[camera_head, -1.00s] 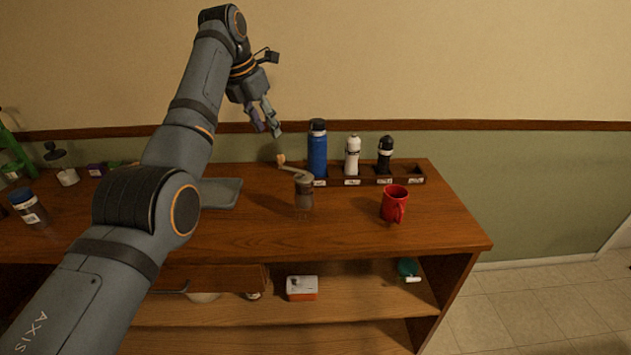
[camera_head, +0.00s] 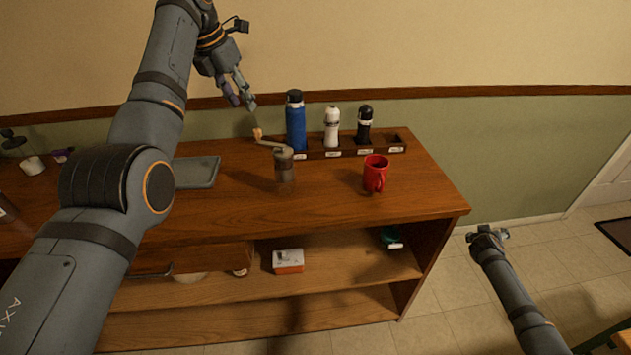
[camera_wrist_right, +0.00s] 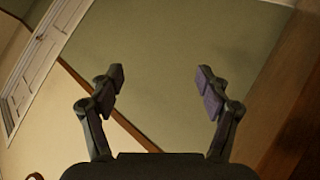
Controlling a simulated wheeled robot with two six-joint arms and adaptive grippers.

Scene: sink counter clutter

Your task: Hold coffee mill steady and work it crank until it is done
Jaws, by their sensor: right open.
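The coffee mill (camera_head: 284,170) stands upright on the wooden counter, a grey top over a darker, partly see-through body. Its crank (camera_head: 270,142) points to the left and ends in a light wooden knob (camera_head: 258,133). My left gripper (camera_head: 244,105) hangs above and to the left of the knob, apart from it, with its fingers parted and empty. My right gripper (camera_head: 487,234) is low at the right, beyond the counter's right end and far from the mill. In the right wrist view its fingers (camera_wrist_right: 160,80) are wide apart with nothing between them.
A red mug (camera_head: 375,173) stands right of the mill. Behind are a blue bottle (camera_head: 296,122) and a rack (camera_head: 350,151) with a white bottle (camera_head: 332,127) and a black bottle (camera_head: 364,126). A grey board (camera_head: 197,171) lies left. The counter front is clear.

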